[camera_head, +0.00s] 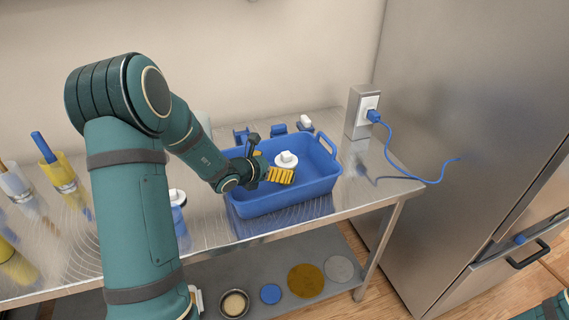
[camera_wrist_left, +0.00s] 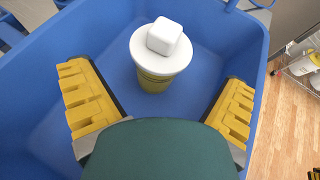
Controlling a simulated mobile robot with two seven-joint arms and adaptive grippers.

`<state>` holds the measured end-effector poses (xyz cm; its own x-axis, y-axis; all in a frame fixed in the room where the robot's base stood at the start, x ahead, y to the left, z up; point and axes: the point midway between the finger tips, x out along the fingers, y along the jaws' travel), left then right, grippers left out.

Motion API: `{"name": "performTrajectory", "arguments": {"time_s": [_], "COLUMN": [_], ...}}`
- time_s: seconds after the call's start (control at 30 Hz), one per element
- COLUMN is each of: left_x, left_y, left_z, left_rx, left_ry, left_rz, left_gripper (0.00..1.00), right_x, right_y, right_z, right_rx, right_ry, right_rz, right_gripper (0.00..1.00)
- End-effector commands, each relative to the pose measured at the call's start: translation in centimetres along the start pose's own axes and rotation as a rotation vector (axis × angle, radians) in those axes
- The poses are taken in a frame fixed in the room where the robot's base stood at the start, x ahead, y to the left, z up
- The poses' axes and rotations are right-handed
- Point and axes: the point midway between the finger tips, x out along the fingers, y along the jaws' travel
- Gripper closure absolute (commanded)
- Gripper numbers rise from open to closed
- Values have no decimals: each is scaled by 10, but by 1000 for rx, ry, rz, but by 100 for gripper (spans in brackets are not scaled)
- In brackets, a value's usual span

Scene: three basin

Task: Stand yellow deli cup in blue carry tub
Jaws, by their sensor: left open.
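The yellow deli cup (camera_wrist_left: 154,81) with a white lid and a white block-shaped knob stands upright inside the blue carry tub (camera_wrist_left: 32,110), on its floor. In the head view the cup's white lid (camera_head: 287,159) shows, and yellow gripper pads hide most of its body. The blue carry tub (camera_head: 315,182) stands on the steel table. My left gripper (camera_head: 270,166) is inside the tub, open, with its yellow-padded fingers apart on either side of the cup. In the left wrist view neither finger touches the cup. My right gripper is out of view.
Yellow containers (camera_head: 62,176) and a clear one stand at the left. Small blue items (camera_head: 279,130) stand behind the tub. A wall socket (camera_head: 366,107) with a blue cord is at the right, beside the steel fridge (camera_head: 470,120). Round lids (camera_head: 305,280) lie on the lower shelf.

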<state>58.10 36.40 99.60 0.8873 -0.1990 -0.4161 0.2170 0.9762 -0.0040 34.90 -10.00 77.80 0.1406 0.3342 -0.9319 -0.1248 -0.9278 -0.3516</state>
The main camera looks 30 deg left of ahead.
Motion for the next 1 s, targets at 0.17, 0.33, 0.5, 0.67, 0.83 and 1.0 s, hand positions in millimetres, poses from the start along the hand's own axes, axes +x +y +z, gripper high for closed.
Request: {"name": "performTrajectory", "arguments": {"time_s": [0.17,0.33,0.5,0.67,0.83,1.0], "left_x": [-37,-58,-66,-66,-66,-66], "left_y": [0,0,0,0,0,0], "left_z": [1,1,0,0,0,0], "left_rx": [-1,0,-1,-1,0,0], "left_ry": [-2,-1,0,0,0,0], "left_rz": [2,1,0,0,0,0], "left_gripper": [0,0,0,0,0,0], "right_x": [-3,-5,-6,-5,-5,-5], "right_y": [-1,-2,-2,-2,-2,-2], "right_z": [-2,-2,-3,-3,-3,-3], "right_rx": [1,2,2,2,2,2], "right_ry": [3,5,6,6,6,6], "right_rz": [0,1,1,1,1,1], "right_gripper": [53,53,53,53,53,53]}}
